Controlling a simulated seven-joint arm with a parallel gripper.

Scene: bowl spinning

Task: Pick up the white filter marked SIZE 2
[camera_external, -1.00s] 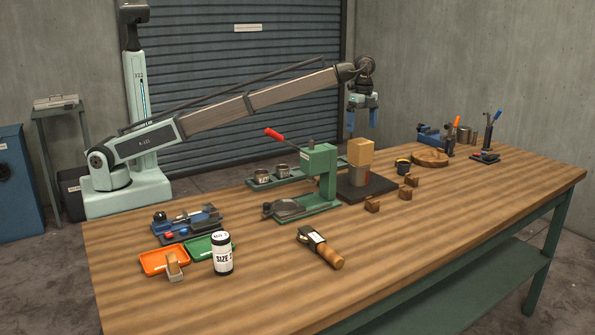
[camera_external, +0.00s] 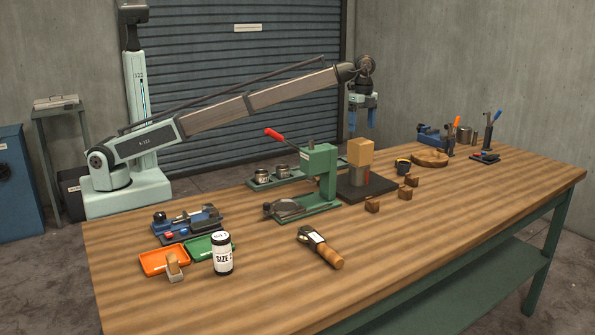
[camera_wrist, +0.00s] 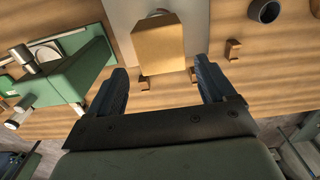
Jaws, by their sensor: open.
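A white cylinder with a black top and base and dark lettering reading "SIZE" (camera_external: 222,257) stands upright at the near left of the bench. The character after "SIZE" is hard to read. My gripper (camera_external: 362,118) is open and empty, pointing down above the far side of the bench, well to the right of and behind the cylinder. In the wrist view its two dark blue fingers (camera_wrist: 163,72) are spread apart, with a wooden block (camera_wrist: 159,47) showing between and beyond them. The cylinder is not visible in the wrist view.
A green press (camera_external: 322,178) with a red-handled lever stands mid-bench, beside the block on its dark base. An orange tray (camera_external: 163,262) and a green tray (camera_external: 200,250) lie close to the cylinder. A wooden-handled tool (camera_external: 320,247) lies to its right. The front right bench is clear.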

